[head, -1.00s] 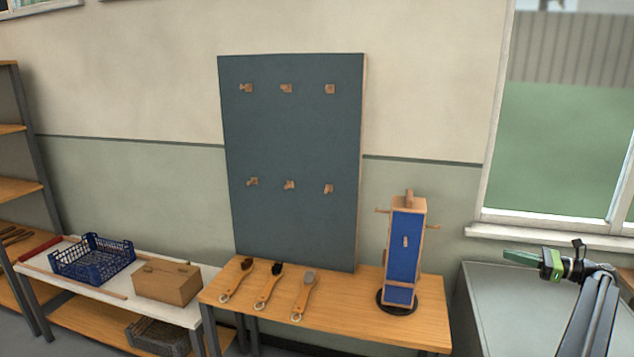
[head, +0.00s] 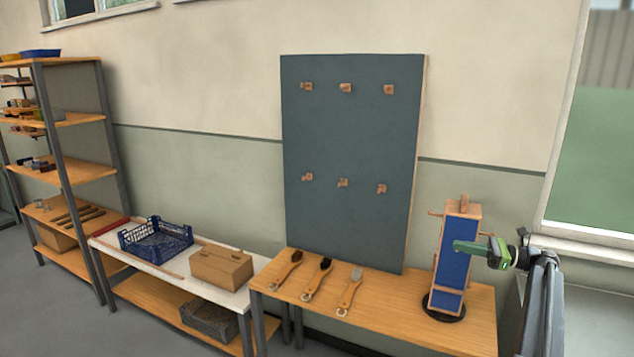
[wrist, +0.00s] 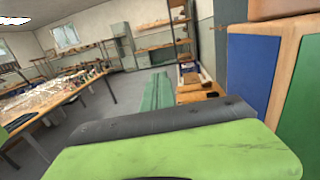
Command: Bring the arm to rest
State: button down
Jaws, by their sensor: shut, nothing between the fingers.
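My gripper (head: 466,247) shows at the right of the head view, green with a dark wrist behind it. Its fingers are shut with nothing between them and point left. In the head view it overlaps the blue front of a wooden block stand (head: 454,262) on the bench. In the wrist view the shut green fingers (wrist: 158,92) point out into the room, and the stand's blue and wood side (wrist: 253,70) is close at the right. I cannot tell the exact gap between gripper and stand.
Three brushes (head: 317,278) lie on the wooden bench (head: 400,318). A dark pegboard (head: 350,220) stands behind. A shelf rack (head: 75,170) is farther left. The wrist view shows open floor (wrist: 125,97).

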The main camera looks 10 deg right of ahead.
jog(key=w+a+r+m+t+h, duration=0.2)
jog(key=w+a+r+m+t, duration=0.3)
jog(key=a, duration=0.7)
jog(key=w+a+r+m+t+h, duration=0.1)
jog(key=w+a+m+t+h, duration=0.2)
jog(key=w+a+m, duration=0.65)
jog(key=w+a+r+m+t+h, duration=0.2)
jog(key=a+r+m+t, duration=0.15)
jog(key=a, duration=1.15)
jog(key=s+a+f+m+g+h, duration=0.1)
jog(key=s+f+m+g+h, duration=0.45)
jog(key=f+m, duration=0.6)
jog(key=s+a+f+m+g+h, duration=0.1)
jog(key=s+f+m+g+h, duration=0.4)
jog(key=f+m, duration=0.65)
jog(key=s+a+f+m+g, duration=0.1)
jog(key=s+f+m+g, duration=0.1)
jog(key=s, duration=0.5)
jog(key=s+a+f+m+g+y, duration=0.1)
jog(key=s+f+m+g, duration=0.1)
jog(key=s+f+g, duration=0.3)
jog(key=s+a+f+m+g, duration=0.1)
jog(key=s+f+m+g, duration=0.2)
jog(key=s, duration=0.8)
jog(key=shift+s+a+f, duration=0.15)
jog(key=shift+f, duration=0.6)
